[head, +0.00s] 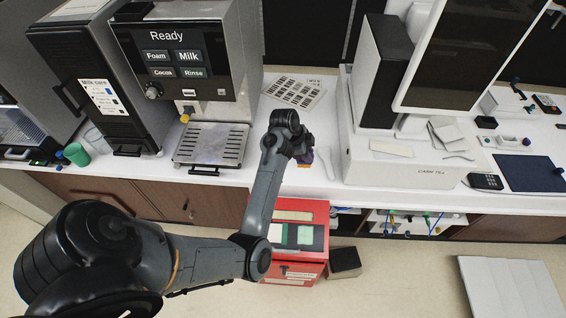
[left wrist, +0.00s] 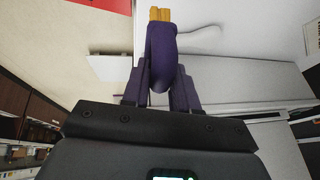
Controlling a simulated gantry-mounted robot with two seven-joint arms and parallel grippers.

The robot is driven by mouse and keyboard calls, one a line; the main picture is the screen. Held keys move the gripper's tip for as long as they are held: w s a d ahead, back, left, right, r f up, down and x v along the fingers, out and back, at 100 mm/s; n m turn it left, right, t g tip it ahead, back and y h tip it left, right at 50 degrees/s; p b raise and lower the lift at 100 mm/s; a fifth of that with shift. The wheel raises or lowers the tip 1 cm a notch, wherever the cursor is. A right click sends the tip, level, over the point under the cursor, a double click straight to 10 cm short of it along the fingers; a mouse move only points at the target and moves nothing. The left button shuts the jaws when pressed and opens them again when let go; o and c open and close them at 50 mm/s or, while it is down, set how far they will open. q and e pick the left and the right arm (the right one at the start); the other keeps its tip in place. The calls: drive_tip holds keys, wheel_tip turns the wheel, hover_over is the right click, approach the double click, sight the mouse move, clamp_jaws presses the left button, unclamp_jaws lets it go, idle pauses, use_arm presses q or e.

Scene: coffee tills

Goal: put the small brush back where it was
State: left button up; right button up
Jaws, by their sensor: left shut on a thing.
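My left gripper (head: 303,152) is over the counter, between the coffee machine and the till, near the counter's front edge. In the left wrist view its two fingers (left wrist: 162,82) are shut on the small brush (left wrist: 162,48), which has a dark purple body and a tan tip pointing away from the gripper. In the head view only a bit of purple shows at the gripper, and the arm hides most of the brush. I cannot tell whether the brush touches the counter. My right gripper is not in view.
A white spoon-like piece (head: 327,163) lies just right of the gripper. The coffee machine's drip tray (head: 211,145) is to the left, and a printed sheet (head: 294,90) lies behind. The till base (head: 400,165) stands to the right. A red box (head: 313,208) is below the counter front.

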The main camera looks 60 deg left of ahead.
use_arm(q)
drive_tip(key=shift+w+r, duration=0.15)
drive_tip(key=shift+w, duration=0.05)
drive_tip(key=shift+s+a, duration=0.15)
drive_tip(key=shift+a, duration=0.2)
drive_tip(key=shift+s+a+f+p, duration=0.2)
drive_tip(key=shift+s+a+f, duration=0.45)
drive_tip(key=shift+a+f, duration=1.05)
drive_tip(key=shift+s+a+f+p, duration=0.2)
drive_tip(key=shift+s+a+f, duration=0.45)
drive_tip(key=shift+a+f, duration=1.05)
drive_tip(key=shift+s+a+f+p, duration=0.2)
drive_tip(key=shift+s+a+f, duration=0.45)
drive_tip(key=shift+a+f, duration=1)
drive_tip(key=shift+d+f, duration=0.2)
drive_tip(key=shift+f, duration=0.1)
drive_tip(key=o, duration=0.9)
drive_tip(key=shift+f, duration=0.1)
drive_tip(key=shift+o, duration=0.2)
